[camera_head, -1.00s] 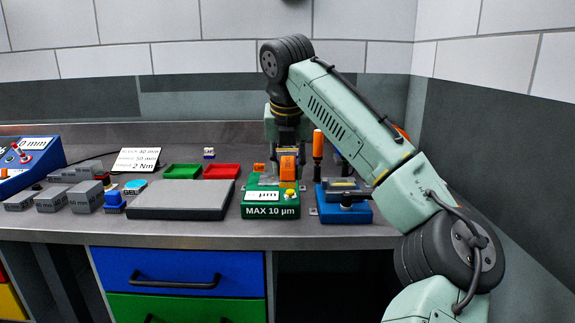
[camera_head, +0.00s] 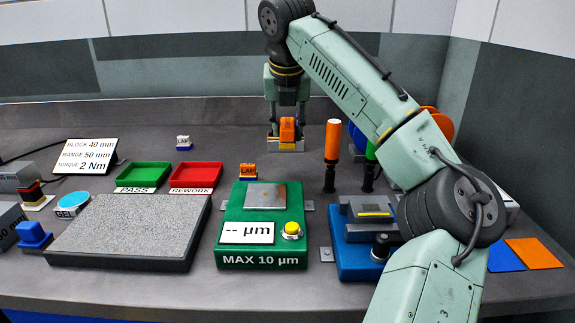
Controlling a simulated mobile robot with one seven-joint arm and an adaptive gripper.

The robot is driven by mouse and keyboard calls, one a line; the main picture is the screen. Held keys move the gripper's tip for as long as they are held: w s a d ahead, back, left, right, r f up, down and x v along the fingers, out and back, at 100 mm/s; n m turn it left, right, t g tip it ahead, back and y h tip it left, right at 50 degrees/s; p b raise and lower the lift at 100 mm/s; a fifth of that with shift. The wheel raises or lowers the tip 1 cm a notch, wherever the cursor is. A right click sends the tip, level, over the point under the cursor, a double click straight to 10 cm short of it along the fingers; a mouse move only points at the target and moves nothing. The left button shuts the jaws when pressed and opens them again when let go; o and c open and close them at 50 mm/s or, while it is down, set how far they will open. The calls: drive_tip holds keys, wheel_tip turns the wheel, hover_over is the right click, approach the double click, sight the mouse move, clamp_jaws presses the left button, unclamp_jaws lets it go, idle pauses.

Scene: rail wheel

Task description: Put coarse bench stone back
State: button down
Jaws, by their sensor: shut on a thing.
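My gripper (camera_head: 287,108) is shut on an orange-topped block (camera_head: 287,130) with a pale base and a yellow edge. I take it for the coarse bench stone, but no readable label confirms this. It is upright behind the green gauge (camera_head: 262,258), near the back of the bench. I cannot tell whether its base touches the bench. A small orange piece (camera_head: 248,171) with lettering stands just behind the gauge, left of my gripper. A small white lettered piece (camera_head: 183,142) stands farther left at the back.
A large grey plate (camera_head: 130,230) fills the front left, with green (camera_head: 145,174) and red (camera_head: 197,175) trays behind it. An orange-handled tool (camera_head: 332,153) stands upright right of my gripper. A blue fixture (camera_head: 358,260) is at front right. The back strip left of my gripper is largely clear.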

sight(288, 130)
drive_tip(key=f, duration=0.4)
drive_tip(key=shift+s+d+f, duration=0.1)
drive_tip(key=shift+s+f, duration=0.1)
drive_tip(key=shift+f, duration=0.05)
drive_tip(key=shift+w+f, duration=0.1)
drive_tip(key=shift+f, duration=2.05)
drive_tip(key=c, duration=1.2)
unclamp_jaws()
drive_tip(key=shift+f, duration=0.1)
drive_tip(key=v, duration=1.2)
